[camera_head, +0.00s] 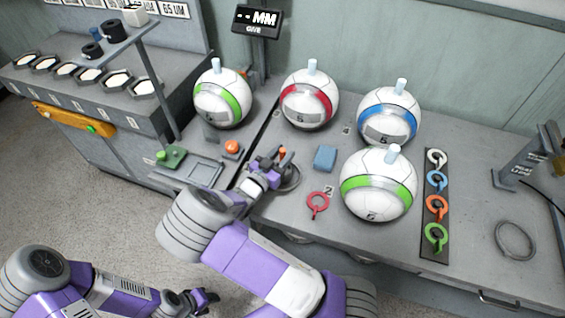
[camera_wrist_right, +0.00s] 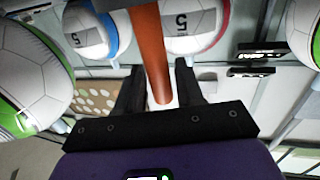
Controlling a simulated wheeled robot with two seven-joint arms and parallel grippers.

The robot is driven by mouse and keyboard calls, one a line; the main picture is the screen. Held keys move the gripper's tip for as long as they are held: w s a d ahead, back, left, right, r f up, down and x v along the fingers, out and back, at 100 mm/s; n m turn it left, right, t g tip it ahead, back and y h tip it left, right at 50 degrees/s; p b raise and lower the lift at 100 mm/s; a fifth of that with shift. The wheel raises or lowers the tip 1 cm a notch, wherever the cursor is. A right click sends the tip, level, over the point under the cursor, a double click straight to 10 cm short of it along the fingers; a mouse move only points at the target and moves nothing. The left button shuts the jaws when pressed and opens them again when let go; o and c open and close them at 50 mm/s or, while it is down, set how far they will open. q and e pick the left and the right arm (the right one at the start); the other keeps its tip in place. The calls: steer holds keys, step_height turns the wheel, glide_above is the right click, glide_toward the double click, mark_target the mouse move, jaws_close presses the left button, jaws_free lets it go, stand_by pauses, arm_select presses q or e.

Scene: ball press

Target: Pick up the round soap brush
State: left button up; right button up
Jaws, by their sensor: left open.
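The round soap brush has an orange handle (camera_wrist_right: 152,55) that stands up between the fingers of my right gripper (camera_wrist_right: 160,85). A thin light gap shows between the handle and one finger, so the jaws look open around it. In the head view the right gripper (camera_head: 275,163) is above the table, with the orange handle tip (camera_head: 282,153) by its fingers. A round grey dish (camera_head: 289,178) lies beside it; the brush head is mostly hidden. My left gripper (camera_head: 200,300) is open and empty, low at the front, away from the table.
Several striped balls stand close by: green (camera_head: 222,98), red (camera_head: 309,99), blue (camera_head: 388,116) and a front green one (camera_head: 378,184). A blue sponge (camera_head: 325,158), a red ring tool (camera_head: 317,203) and an orange button (camera_head: 232,146) are near the right gripper.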

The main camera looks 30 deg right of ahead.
jaws_close()
step_height(320, 180, up, 10)
steer(key=p, duration=0.4)
